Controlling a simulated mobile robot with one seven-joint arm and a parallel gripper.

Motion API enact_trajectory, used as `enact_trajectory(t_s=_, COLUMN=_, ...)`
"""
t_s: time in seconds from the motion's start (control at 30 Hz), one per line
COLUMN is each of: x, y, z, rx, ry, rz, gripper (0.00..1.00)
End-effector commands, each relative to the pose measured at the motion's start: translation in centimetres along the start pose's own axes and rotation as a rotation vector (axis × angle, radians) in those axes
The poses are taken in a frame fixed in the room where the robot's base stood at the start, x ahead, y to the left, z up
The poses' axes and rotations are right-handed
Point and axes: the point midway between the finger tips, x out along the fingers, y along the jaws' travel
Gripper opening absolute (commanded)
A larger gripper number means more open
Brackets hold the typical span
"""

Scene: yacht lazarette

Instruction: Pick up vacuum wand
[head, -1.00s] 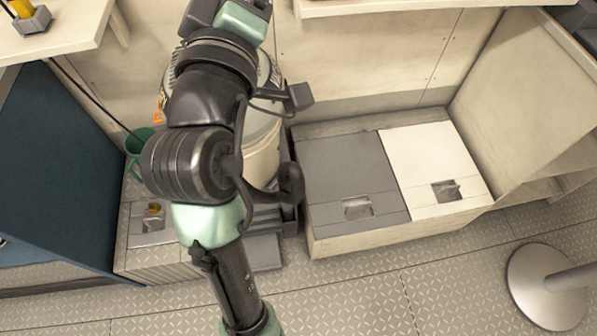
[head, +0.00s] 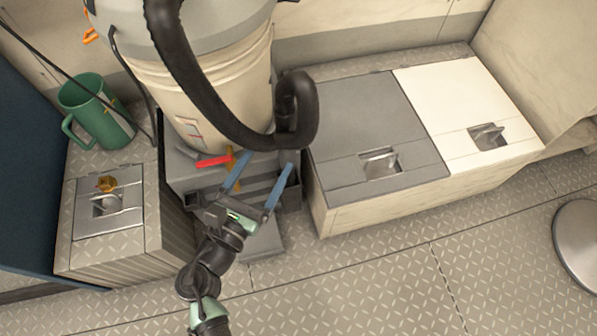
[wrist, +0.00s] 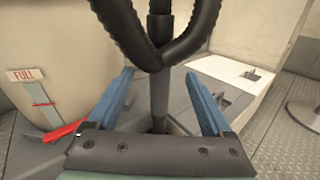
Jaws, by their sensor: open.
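A dark straight tube, which looks like the vacuum wand (wrist: 159,98), stands roughly upright between my gripper's two blue fingers in the wrist view. Its upper part passes behind a crossing black ribbed hose (wrist: 178,48). My gripper (wrist: 158,73) is open, with a finger on each side of the tube; I cannot tell whether either touches it. In the head view my gripper (head: 266,163) is low in front of the vacuum's cream drum (head: 225,85). The black hose (head: 197,88) loops over the drum's front there, and I cannot make out the wand separately.
A grey caddy (head: 180,175) with a red-handled tool (head: 213,161) lies below the drum. A green mug (head: 93,112) stands on a locker at left. Grey (head: 365,125) and white (head: 465,100) locker lids are at right. The front floor (head: 400,285) is clear.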

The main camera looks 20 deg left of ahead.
Motion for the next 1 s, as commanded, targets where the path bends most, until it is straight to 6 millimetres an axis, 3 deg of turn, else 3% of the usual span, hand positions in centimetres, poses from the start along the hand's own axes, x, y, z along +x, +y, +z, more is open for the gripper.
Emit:
enact_trajectory(t_s=0.03, x=-0.4, y=0.0, z=-1.4, rx=-0.04, ry=-0.002, rz=0.009, gripper=0.84)
enact_trajectory(t_s=0.17, x=-0.3, y=0.0, z=-2.0, rx=-0.085, ry=-0.009, rz=0.016, gripper=0.84)
enact_trajectory(t_s=0.5, x=5.6, y=0.1, z=-1.9, rx=-0.082, ry=-0.009, rz=0.014, gripper=0.84)
enact_trajectory(t_s=0.77, x=7.7, y=0.1, z=-1.8, rx=-0.08, ry=-0.009, rz=0.015, gripper=0.84)
enact_trajectory(t_s=1.0, x=11.2, y=0.2, z=-1.7, rx=-0.079, ry=-0.008, rz=0.014, gripper=0.84)
